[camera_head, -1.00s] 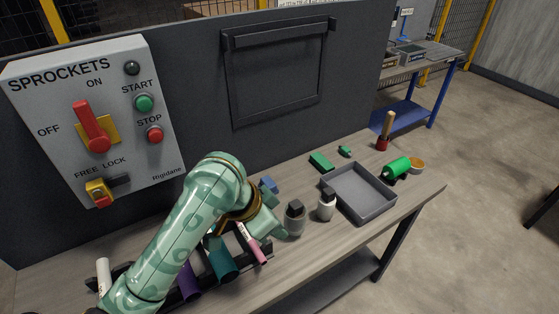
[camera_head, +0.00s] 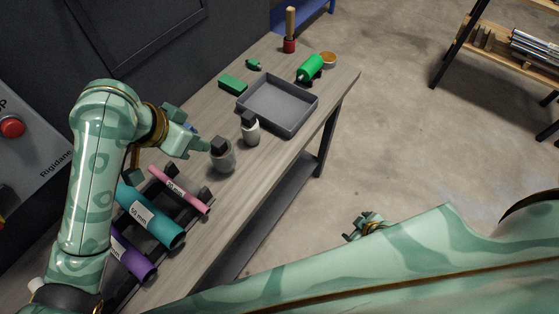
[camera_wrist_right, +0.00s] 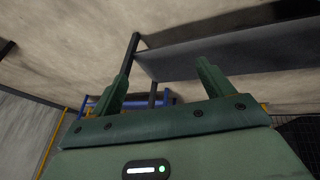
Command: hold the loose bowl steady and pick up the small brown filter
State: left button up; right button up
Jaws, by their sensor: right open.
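A grey, cup-like body with a black block on top (camera_head: 222,158) stands on the bench; it may be the loose bowl. A paler one with a black top (camera_head: 250,130) stands behind it. I cannot make out a small brown filter for certain; a small round orange-brown piece (camera_head: 328,60) lies at the far end. My left gripper (camera_head: 204,146) is just left of the grey body; whether it touches it or how wide its jaws are is unclear. My right gripper (camera_head: 362,226) is over the floor, off the bench's front; the right wrist view shows its jaws (camera_wrist_right: 163,72) open and empty.
A grey tray (camera_head: 312,108) sits behind the cups. Green pieces (camera_head: 233,85), a green cylinder (camera_head: 310,68) and a red-based wooden-handled tool (camera_head: 290,42) lie around it. Teal (camera_head: 155,222), purple and pink tubes lie on a black rack at the front left. Bare floor lies right of the bench.

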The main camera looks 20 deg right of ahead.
jog(key=w+a+r+n+t+y, duration=0.15)
jog(key=w+a+r, duration=0.25)
jog(key=w+r, duration=0.4)
jog(key=w+a+r+n+t+y, duration=0.1)
jog(key=w+a+r+t+y, duration=0.15)
jog(key=w+r, duration=0.6)
jog(key=n+y, duration=0.2)
jog(key=y, duration=0.5)
send_near(233, 160)
jog(key=shift+g, duration=0.4)
jog(key=x, duration=1.3)
jog(key=shift+w+d+f, duration=0.1)
jog(key=shift+w+d, duration=0.05)
jog(key=shift+w, duration=0.25)
